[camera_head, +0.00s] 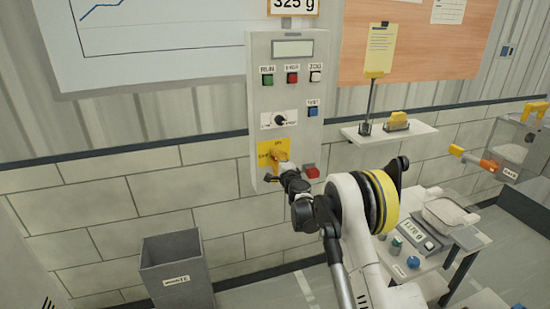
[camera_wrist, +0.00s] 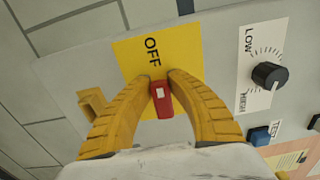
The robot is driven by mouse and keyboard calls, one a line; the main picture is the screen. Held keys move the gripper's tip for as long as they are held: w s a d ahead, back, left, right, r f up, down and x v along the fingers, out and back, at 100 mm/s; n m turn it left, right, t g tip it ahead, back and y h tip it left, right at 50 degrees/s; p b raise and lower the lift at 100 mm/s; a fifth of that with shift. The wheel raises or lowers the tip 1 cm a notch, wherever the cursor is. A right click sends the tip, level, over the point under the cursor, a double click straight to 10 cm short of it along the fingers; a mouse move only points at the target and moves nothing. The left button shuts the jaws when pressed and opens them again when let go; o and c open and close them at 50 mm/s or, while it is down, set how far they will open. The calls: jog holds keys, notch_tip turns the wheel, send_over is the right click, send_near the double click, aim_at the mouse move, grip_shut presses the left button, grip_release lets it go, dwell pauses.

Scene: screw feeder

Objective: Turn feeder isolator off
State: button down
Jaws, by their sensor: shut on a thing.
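The feeder isolator has a yellow plate (camera_head: 265,147) low on the grey control box; the plate also shows in the wrist view (camera_wrist: 126,60). Its red handle (camera_wrist: 162,103) carries a white mark. My gripper (camera_head: 281,160) is at this plate, and in the wrist view its yellow fingers (camera_wrist: 160,79) are closed around the handle from both sides. The handle's length lines up with the word OFF printed on the plate just beyond the fingertips. The rest of the plate's lettering is hidden by the fingers in the wrist view and too small to read surely in the head view.
The grey control box (camera_head: 258,90) carries RUN and other buttons and a LOW-HIGH knob (camera_wrist: 268,76). A small yellow bracket (camera_wrist: 93,105) sits beside my gripper. A grey bin (camera_head: 172,245) stands below left; a shelf (camera_head: 420,131) and a bench with scale (camera_head: 430,240) are right.

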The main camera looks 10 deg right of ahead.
jog(key=shift+n, duration=0.4)
jog(key=c, duration=1.2)
grip_release()
jog(key=shift+c, duration=0.2)
jog(key=shift+s, duration=0.1)
jog(key=s+d, duration=0.2)
jog(key=s, duration=0.9)
jog(key=shift+s+d, duration=0.15)
jog(key=shift+s, duration=0.15)
